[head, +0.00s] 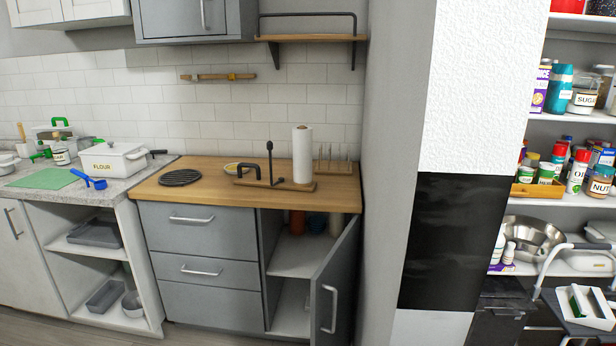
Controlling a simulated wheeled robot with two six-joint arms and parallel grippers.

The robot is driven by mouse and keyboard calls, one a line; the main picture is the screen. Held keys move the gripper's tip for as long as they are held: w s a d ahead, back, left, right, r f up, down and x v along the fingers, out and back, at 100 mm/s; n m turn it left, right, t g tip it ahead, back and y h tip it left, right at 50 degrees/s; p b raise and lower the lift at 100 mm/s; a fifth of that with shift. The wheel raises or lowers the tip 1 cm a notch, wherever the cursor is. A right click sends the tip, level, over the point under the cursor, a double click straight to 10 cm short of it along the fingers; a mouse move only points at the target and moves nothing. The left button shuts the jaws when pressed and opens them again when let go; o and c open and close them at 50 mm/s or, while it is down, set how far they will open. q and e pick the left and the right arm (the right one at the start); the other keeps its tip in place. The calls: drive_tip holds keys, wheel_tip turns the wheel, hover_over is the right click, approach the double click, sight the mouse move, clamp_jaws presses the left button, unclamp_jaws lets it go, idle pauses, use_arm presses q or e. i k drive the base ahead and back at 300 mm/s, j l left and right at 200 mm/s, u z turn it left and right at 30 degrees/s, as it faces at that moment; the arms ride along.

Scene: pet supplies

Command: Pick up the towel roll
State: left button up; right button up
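The white towel roll (302,155) stands upright on a wooden board (298,186) at the right end of the wooden counter (215,187). A thin black post with a foot (271,165) stands just left of it. Neither of my grippers shows in the head view. Nothing hides the front of the roll.
A black trivet (181,177) lies on the counter's left part. The cabinet door (335,285) below the roll hangs open. A grey wall (383,150) borders the counter's right side. A wooden shelf (312,38) hangs above. Stocked shelves (570,116) stand at far right.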

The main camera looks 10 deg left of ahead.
sight(302, 139)
drive_tip(key=i+j+z, duration=0.1)
drive_tip(key=j, duration=0.25)
drive_tip(key=i+j, duration=0.25)
drive_tip(key=i+j+z, duration=0.15)
drive_tip(key=j, duration=0.3)
